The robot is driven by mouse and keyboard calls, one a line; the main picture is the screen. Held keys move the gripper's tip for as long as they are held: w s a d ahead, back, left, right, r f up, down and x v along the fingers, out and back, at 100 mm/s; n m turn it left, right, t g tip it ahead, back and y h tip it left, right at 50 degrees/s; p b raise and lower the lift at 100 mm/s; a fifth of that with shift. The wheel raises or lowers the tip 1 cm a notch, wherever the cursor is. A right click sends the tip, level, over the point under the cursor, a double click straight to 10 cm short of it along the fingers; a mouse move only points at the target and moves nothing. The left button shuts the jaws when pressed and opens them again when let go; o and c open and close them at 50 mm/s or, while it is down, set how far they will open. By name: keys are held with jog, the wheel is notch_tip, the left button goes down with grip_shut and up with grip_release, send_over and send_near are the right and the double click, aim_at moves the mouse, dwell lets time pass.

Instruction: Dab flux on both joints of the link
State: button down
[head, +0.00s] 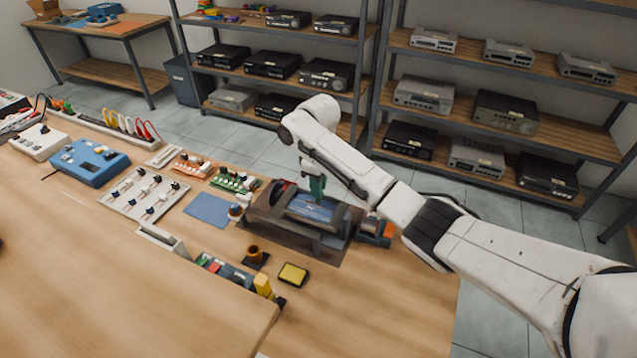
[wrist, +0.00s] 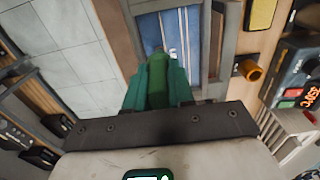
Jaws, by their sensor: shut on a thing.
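My gripper (head: 317,188) is over the dark frame (head: 262,215) on the bench and points down. In the wrist view its teal fingers (wrist: 158,82) are shut on a green cylindrical tool, probably the flux pen (wrist: 160,92). The blue striped panel (head: 303,208), likely carrying the link, lies inside the frame. It also shows in the wrist view (wrist: 188,22), with a small pale part (wrist: 173,53) near the pen's tip. The tip is close to the panel, but I cannot tell whether it touches. The two joints are too small to make out.
A copper-coloured cup (head: 254,252) and a yellow pad (head: 293,274) are in front of the frame. Circuit boards (head: 235,180) and a blue mat (head: 207,210) lie left of the frame. The front of the bench is clear.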

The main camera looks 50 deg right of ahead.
jog(key=shift+f, duration=0.55)
dwell(2.1)
notch_tip(320, 180, up, 3)
jog(key=p, duration=0.2)
jog(key=shift+f+p, duration=0.1)
jog(key=shift+p, duration=0.25)
jog(key=shift+r, duration=0.95)
jog(key=shift+s, duration=0.1)
